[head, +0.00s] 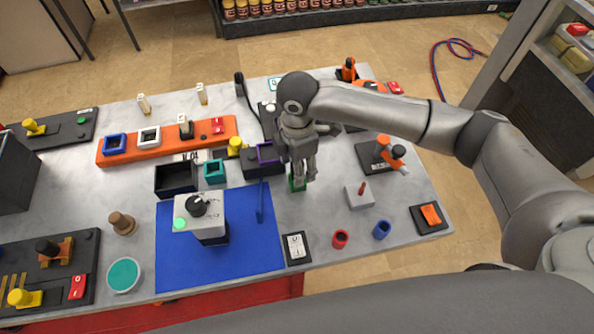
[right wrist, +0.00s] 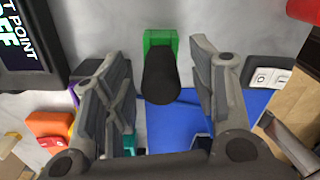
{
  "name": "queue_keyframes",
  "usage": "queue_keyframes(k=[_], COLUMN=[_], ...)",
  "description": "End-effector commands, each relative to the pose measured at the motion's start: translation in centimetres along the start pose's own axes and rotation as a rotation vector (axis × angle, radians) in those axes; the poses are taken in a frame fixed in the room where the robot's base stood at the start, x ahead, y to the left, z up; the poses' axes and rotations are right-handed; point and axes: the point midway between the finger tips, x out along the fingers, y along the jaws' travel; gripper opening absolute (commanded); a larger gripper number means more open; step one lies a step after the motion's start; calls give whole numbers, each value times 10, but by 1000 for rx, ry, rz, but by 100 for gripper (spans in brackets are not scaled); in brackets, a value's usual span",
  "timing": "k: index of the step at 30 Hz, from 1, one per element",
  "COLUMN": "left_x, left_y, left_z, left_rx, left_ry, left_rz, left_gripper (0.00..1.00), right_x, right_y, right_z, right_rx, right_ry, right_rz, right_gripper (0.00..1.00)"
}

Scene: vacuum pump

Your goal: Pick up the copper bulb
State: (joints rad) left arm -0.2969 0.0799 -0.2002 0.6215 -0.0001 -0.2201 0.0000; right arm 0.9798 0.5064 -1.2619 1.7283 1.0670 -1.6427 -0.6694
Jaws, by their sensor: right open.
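In the right wrist view, the open fingers (right wrist: 170,90) stand either side of a black rounded knob (right wrist: 161,77) on the green piece (right wrist: 158,42), with gaps on both sides. My left gripper is not in view.
The blue mat (head: 175,270) carries a grey box with a black knob (head: 198,222). A green-topped round dish (head: 124,274) is near the copper-brown piece. An orange rack (head: 165,148), a black open box (head: 176,180) and a white switch (head: 296,247) are also on the table.

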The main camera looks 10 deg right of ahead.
Motion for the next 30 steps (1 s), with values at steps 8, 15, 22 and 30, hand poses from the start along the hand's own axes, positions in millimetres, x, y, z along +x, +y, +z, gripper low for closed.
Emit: queue_keyframes(k=[8,15,22,30], left_x=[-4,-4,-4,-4], left_y=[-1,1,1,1], left_z=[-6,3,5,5], left_rx=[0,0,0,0], left_ry=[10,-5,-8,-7], left_rz=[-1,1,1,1], left_gripper=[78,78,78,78], right_x=[16,15,15,15], right_y=[0,0,0,0], right_z=[1,1,1,1], right_rx=[0,0,0,0], right_ry=[-1,-1,-1,-1], right_rz=[1,1,1,2], right_gripper=[53,36,7,2])
